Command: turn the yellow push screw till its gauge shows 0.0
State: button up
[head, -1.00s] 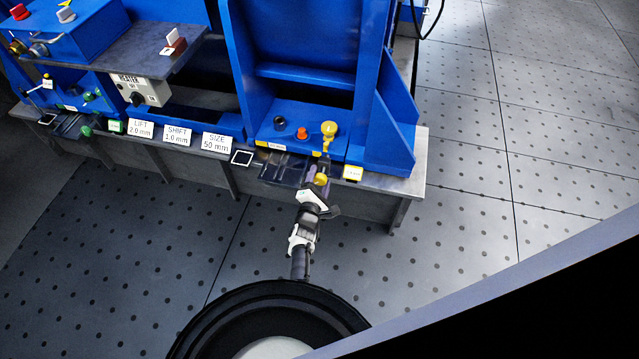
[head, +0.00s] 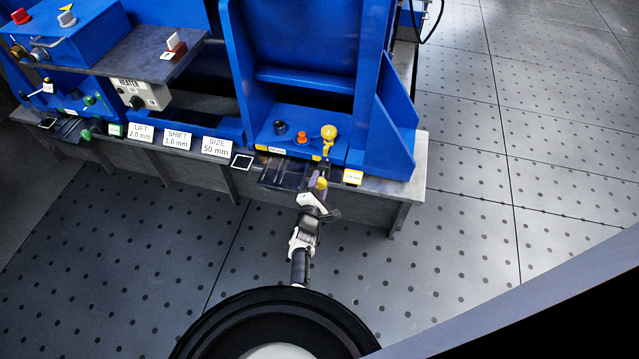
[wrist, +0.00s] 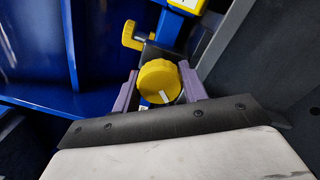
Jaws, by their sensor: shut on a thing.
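The yellow push screw (wrist: 160,80) shows as a round ribbed knob with a white mark on its face in the wrist view. My gripper (wrist: 158,84) has its two purple fingers on either side of the knob and is shut on it. In the head view, my gripper (head: 318,183) is at the front edge of the bench, and a finger hides part of the yellow knob (head: 322,183). A yellow-framed gauge (head: 352,177) sits just to the right; its reading is too small to tell. Part of a yellow-framed plate (wrist: 190,4) shows at the top of the wrist view.
A second yellow knob (head: 329,132) stands on the blue base behind, near an orange knob (head: 301,132). A blue upright frame (head: 305,50) rises behind. Labels LIFT 2.0 mm (head: 141,132), SHIFT 1.0 mm (head: 177,138) and SIZE 50 mm (head: 216,146) line the bench. Floor to the right is clear.

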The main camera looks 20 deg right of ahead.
jog(key=m, duration=1.1)
jog(key=shift+m, duration=1.9)
jog(key=shift+m, duration=0.3)
jog(key=o, duration=1)
jog(key=shift+r, duration=0.1)
